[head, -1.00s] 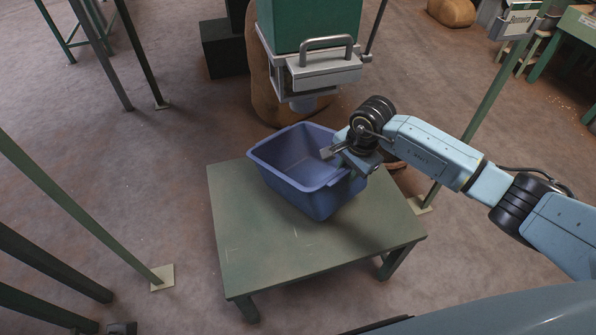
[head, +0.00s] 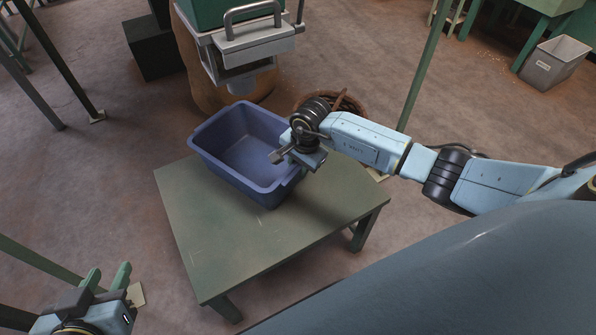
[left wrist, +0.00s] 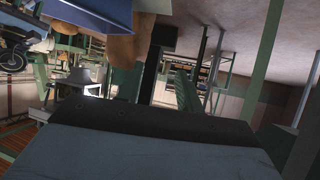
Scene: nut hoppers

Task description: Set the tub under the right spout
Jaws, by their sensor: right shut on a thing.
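The blue tub (head: 225,180) is at the back of the green table (head: 235,250), open side up. I cannot tell whether it rests on the top or hangs just above it. The only spout in the head view (head: 241,84) hangs under a hopper, just behind and above the tub's far rim. My right gripper (head: 283,156) is shut on the tub's right rim. My left gripper (head: 107,277) is at the lower left, away from the table, its green fingers apart and empty.
The hopper's metal box with a handle (head: 250,40) stands over the tub's far side. A brown round basket (head: 345,103) is on the floor behind my right gripper. A green post (head: 425,65) rises at the right. The table's front part is clear.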

